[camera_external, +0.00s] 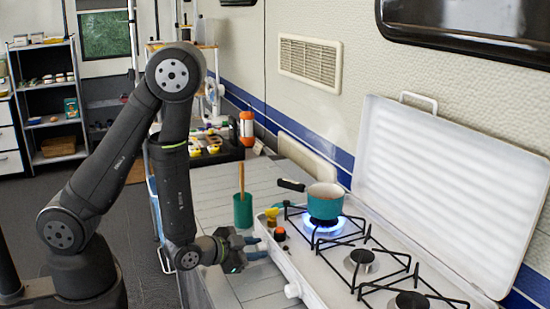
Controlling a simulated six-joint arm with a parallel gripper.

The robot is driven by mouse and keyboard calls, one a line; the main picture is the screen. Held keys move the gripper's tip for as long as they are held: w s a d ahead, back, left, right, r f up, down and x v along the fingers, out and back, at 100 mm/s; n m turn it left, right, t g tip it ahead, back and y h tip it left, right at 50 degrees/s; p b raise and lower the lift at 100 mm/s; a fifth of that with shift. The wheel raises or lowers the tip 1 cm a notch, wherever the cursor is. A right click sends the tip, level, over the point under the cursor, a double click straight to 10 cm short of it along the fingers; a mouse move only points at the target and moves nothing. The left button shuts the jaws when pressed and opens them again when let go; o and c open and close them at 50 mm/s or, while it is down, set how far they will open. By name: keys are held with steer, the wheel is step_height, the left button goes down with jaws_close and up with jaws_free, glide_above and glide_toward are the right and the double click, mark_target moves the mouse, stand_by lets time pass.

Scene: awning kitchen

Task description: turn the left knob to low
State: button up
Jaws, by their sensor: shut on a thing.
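The white gas stove (310,271) stands on the table with its lid raised. My gripper (260,247) is at the stove's front side, near its left end, with its fingers shut on the left knob. The knob itself is mostly hidden by the fingers, so its exact angle cannot be told. A second white knob (292,290) shows farther right on the same front side. A blue flame (322,228) burns on the left burner under a teal pot (325,205) with a dark handle.
A teal cup (243,211) with a wooden utensil stands on the table left of the stove. Small orange-and-black (280,234) and yellow (272,213) items sit at the stove's left end, close to my gripper. The raised lid (445,190) stands behind the burners.

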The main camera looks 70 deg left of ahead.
steer(key=o, duration=1)
steer(key=v, duration=1.2)
